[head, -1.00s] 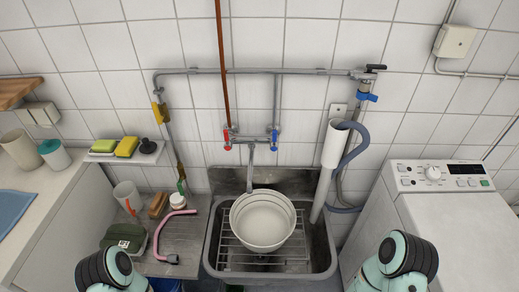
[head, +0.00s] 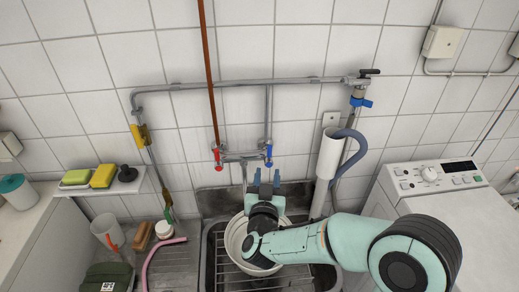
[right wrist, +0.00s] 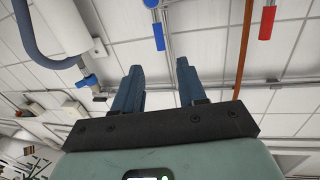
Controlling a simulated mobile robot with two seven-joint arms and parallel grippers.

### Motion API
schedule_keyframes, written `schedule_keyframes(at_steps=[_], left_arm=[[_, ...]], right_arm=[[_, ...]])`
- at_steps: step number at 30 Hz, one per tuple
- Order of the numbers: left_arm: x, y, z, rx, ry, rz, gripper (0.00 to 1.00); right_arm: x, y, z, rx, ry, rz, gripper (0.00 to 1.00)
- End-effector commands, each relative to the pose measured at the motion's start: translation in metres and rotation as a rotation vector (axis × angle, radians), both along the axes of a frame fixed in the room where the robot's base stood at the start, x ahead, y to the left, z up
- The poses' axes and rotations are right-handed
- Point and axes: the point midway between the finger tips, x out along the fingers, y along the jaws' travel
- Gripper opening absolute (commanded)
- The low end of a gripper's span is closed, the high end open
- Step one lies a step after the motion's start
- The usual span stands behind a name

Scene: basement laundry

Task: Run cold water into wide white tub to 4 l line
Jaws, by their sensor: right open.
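The wide white tub (head: 233,240) stands on the rack in the sink below the spout (head: 244,174). My right arm hides much of its inside, and I see no water level or line. The blue tap handle (head: 268,153) is on the right of the wall mixer, the red one (head: 217,157) on the left. My right gripper (head: 267,176) is open and empty, above the tub and just below the blue handle. In the right wrist view the blue handle (right wrist: 158,36) is beyond the open fingers (right wrist: 158,72), apart from them. My left gripper is out of view.
A grey drain hose (head: 349,150) enters a white standpipe (head: 330,155) right of the tap. The washing machine (head: 440,185) is at the right. A shelf (head: 95,187) with sponges and a pink hose (head: 152,262) are at the left.

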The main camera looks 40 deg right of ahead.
Motion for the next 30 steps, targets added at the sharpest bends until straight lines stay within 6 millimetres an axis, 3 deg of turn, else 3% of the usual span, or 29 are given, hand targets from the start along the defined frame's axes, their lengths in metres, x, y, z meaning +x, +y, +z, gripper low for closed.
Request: schedule_keyframes(at_steps=[15, 21, 30], left_arm=[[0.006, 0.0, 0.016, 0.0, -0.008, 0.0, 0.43], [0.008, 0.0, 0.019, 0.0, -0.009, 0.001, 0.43], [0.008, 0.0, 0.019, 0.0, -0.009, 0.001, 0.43]], right_arm=[[0.078, -0.065, 0.001, -0.001, 0.001, 0.0, 0.41], [0.09, -0.075, 0.0, 0.0, 0.001, 0.002, 0.41], [0.091, -0.076, -0.001, 0.0, 0.002, 0.003, 0.41]])
